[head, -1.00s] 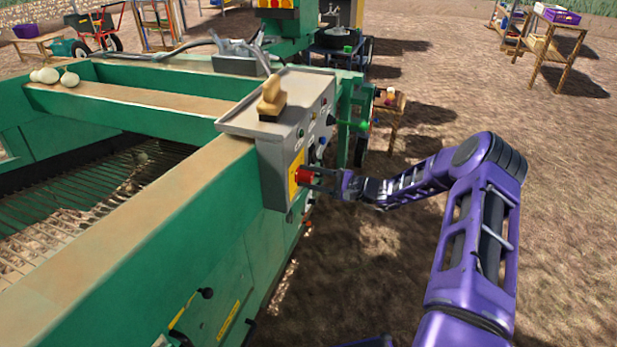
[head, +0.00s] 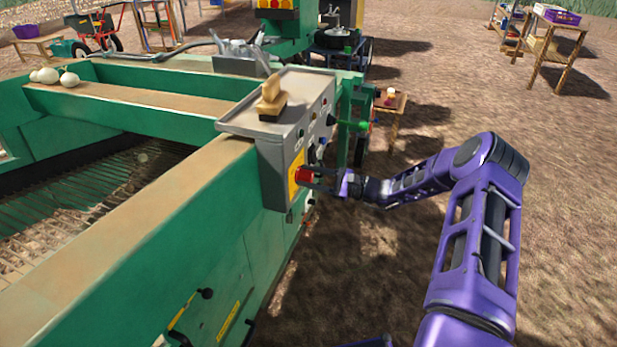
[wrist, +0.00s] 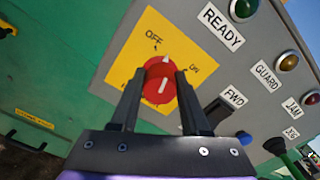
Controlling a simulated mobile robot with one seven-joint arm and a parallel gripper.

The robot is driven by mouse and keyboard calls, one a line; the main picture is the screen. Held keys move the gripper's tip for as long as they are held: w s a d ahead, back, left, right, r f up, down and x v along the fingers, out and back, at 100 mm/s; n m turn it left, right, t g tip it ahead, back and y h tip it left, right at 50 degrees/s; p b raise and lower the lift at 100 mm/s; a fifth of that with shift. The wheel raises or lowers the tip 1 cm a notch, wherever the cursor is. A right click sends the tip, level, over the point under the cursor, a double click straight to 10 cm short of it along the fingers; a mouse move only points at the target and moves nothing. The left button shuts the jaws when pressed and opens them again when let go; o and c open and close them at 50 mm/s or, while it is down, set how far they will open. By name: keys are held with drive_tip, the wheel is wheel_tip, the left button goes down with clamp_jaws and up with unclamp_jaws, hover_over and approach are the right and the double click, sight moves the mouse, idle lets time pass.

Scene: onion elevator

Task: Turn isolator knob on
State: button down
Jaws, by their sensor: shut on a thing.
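The red isolator knob (wrist: 160,82) sits on a yellow plate (wrist: 128,72) marked OFF and ON on the grey control box. The knob also shows in the head view (head: 303,174) on the box's right-hand face. My gripper (wrist: 161,78) is shut on the knob, one dark finger on each side of it. The gripper also shows in the head view (head: 315,175), reaching in from the right. A white line on the knob's face and a pale pointer at its top edge point between the OFF and ON words.
The grey control box (head: 272,165) carries lamps and a FWD switch (wrist: 217,110) beside the plate. A wooden-handled brush (head: 271,99) lies on its top. Green machine walls run along the left; bare ground lies to the right.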

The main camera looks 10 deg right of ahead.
drive_tip(key=m, duration=0.6)
drive_tip(key=shift+p, duration=0.35)
drive_tip(key=m, duration=0.6)
drive_tip(key=shift+w+p, duration=0.1)
drive_tip(key=shift+p, duration=0.3)
drive_tip(key=shift+c, duration=1.9)
unclamp_jaws()
drive_tip(key=shift+d, duration=0.1)
drive_tip(key=v, duration=1.7)
drive_tip(key=shift+d+b, duration=0.15)
drive_tip(key=shift+b, duration=0.2)
